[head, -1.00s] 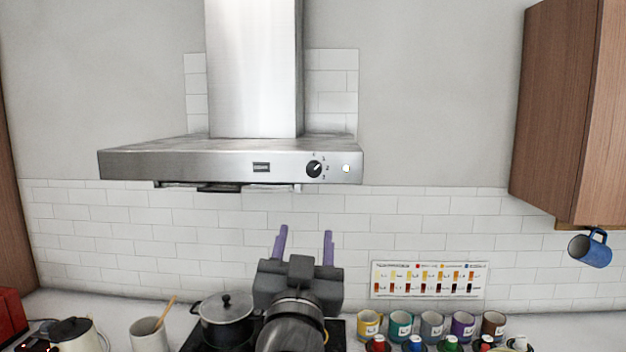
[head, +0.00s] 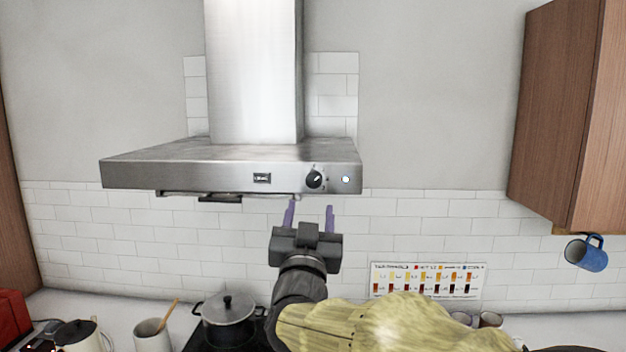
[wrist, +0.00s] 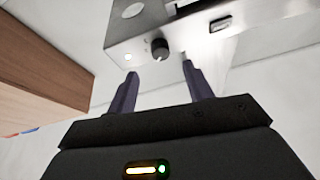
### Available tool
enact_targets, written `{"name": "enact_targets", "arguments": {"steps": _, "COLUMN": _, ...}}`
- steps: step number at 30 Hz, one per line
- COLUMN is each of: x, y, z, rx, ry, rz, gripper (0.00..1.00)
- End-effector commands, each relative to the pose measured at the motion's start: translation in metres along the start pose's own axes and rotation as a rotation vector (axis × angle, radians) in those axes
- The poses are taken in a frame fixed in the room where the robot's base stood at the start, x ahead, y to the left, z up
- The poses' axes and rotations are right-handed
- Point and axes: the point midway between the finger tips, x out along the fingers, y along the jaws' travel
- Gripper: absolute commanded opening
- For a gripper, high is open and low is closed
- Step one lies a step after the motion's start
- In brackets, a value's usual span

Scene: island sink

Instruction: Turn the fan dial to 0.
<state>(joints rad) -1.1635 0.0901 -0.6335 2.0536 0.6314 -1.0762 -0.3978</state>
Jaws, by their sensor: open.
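The fan dial (head: 314,179) is a small round black knob with a white pointer mark on the front face of the steel range hood (head: 208,175). It sits right of the small dark badge and left of a round lit spot. In the head view its pointer leans to the upper right; the numbers around it are too blurred to read. My gripper (head: 310,212) is open and empty, its two purple fingers pointing up just below the dial. In the wrist view the dial (wrist: 159,48) shows beyond and between the fingertips (wrist: 159,68), apart from them.
A round lit spot (head: 345,180) is right of the dial. A wooden cabinet (head: 545,115) with a blue mug (head: 587,253) below it stands at the right. A lidded black pot (head: 228,318) is below left.

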Motion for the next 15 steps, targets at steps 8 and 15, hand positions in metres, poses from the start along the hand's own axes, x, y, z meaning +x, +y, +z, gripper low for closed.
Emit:
{"name": "enact_targets", "arguments": {"steps": 8, "x": 0.049, "y": 0.0, "z": -0.003, "rx": -0.005, "ry": 0.001, "rz": 0.002, "gripper": 0.51}}
{"name": "enact_targets", "arguments": {"steps": 15, "x": 0.076, "y": 0.0, "z": -0.002, "rx": -0.003, "ry": 0.001, "rz": 0.001, "gripper": 0.51}}
